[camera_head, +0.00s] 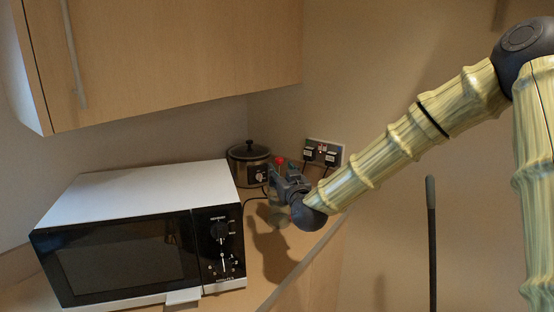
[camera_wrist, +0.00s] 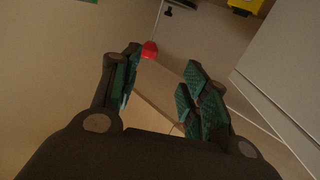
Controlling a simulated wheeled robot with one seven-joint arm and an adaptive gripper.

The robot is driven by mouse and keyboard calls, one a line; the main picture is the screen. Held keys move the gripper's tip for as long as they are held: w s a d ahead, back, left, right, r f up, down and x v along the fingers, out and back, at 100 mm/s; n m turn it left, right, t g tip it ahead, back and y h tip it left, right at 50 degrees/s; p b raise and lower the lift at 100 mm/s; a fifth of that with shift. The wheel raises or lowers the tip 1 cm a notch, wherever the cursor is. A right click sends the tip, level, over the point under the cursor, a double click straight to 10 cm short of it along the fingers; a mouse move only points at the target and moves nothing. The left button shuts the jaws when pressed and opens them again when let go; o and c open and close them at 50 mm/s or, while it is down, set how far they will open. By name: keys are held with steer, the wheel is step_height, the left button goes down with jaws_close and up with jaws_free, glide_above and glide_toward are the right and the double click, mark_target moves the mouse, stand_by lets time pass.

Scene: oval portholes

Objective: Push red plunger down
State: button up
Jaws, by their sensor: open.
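The red plunger (camera_head: 280,161) shows as a small red knob just above my gripper (camera_head: 279,184) in the head view, close to the corner behind the microwave. In the wrist view the red plunger (camera_wrist: 149,50) appears just past the tip of the left finger, near the gap between the fingers. My gripper (camera_wrist: 163,62) is open, its green-padded fingers spread apart with nothing held between them. I cannot tell whether a finger touches the plunger. The body under the plunger is mostly hidden by my gripper and hard to make out.
A white and black microwave (camera_head: 150,180) stands left of my gripper. A slow cooker (camera_head: 249,160) sits behind, and wall sockets with plugs (camera_head: 322,154) are to the right. A cabinet (camera_head: 170,50) hangs above. A dark upright pole (camera_head: 432,240) stands at right.

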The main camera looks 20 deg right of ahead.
mark_target(281, 162)
steer(key=w, duration=0.2)
steer(key=w+d+p, duration=0.1)
steer(key=w, duration=0.2)
steer(key=w+d+p, duration=0.1)
steer(key=w, duration=0.1)
steer(key=shift+w, duration=0.3)
steer(key=shift+w+f, duration=0.1)
steer(key=shift+w, duration=0.75)
jaws_close()
